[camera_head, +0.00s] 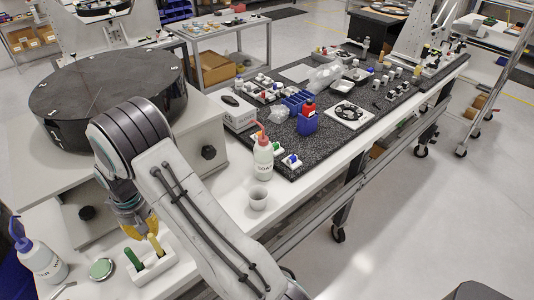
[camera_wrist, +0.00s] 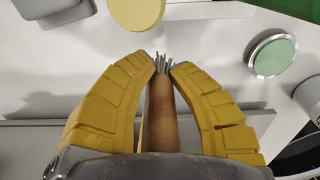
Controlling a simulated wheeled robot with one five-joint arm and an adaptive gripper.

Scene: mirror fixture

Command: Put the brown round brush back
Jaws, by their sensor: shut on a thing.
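My gripper (camera_head: 145,228) hangs low over the table at the lower left, just behind a white holder block (camera_head: 152,271). In the wrist view its yellow fingers (camera_wrist: 163,68) are shut around a brown round brush (camera_wrist: 160,115), with grey bristles showing at the tips. In the head view the brush cannot be made out behind the fingers. The round yellow top (camera_wrist: 137,12) in the wrist view appears to be the yellow handle's end.
A silver-rimmed green disc (camera_head: 101,268) lies left of the holder, near a white bottle (camera_head: 42,260). A large black disc (camera_head: 110,95) on a white stand is behind.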

